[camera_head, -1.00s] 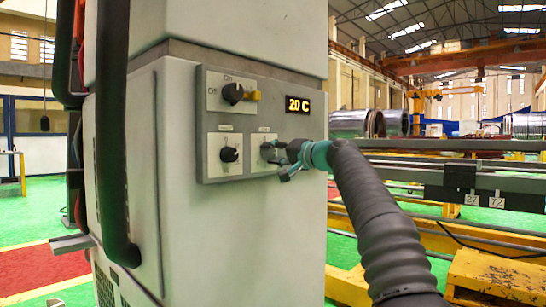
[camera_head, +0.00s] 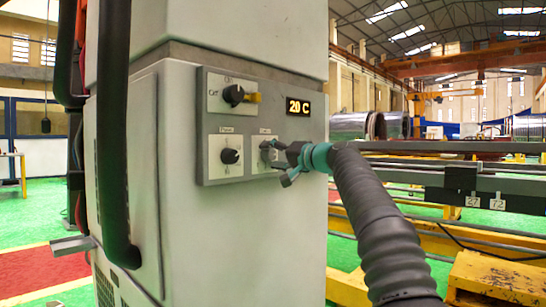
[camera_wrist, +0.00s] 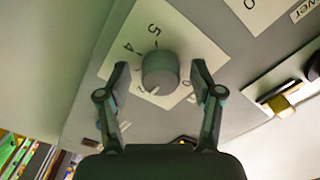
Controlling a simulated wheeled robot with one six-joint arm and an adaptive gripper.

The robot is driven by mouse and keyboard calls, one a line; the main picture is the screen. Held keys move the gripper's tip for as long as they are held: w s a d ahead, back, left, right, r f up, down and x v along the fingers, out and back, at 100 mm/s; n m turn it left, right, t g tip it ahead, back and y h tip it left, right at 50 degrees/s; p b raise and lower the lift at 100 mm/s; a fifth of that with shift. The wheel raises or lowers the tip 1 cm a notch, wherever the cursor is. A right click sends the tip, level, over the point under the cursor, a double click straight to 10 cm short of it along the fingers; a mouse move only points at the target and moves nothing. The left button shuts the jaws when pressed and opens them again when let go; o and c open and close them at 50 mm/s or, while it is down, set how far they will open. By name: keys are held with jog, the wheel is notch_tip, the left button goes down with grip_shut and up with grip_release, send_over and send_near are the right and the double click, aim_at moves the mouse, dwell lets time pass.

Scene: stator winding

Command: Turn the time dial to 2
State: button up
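The time dial (camera_wrist: 160,70) is a round grey knob on a white plate (camera_wrist: 203,48), with 5 and 4 readable above and left of it in the wrist view. My gripper (camera_wrist: 161,76) is open, with one finger on each side of the dial and gaps showing between. In the head view my gripper (camera_head: 273,151) is at the lower right plate of the grey control panel (camera_head: 265,82) and partly hides the dial.
Left of it is another dial (camera_head: 230,156) on its own plate. Above is an on/off switch (camera_head: 234,95) with a yellow-tipped handle. A display (camera_head: 298,106) reads 20 C. A thick dark vertical pipe (camera_head: 115,130) stands left of the panel.

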jog(key=shift+d, duration=0.1)
jog(key=shift+v, duration=0.8)
jog(key=v, duration=1)
jog(key=shift+s+d, duration=0.1)
jog(key=shift+s, duration=0.05)
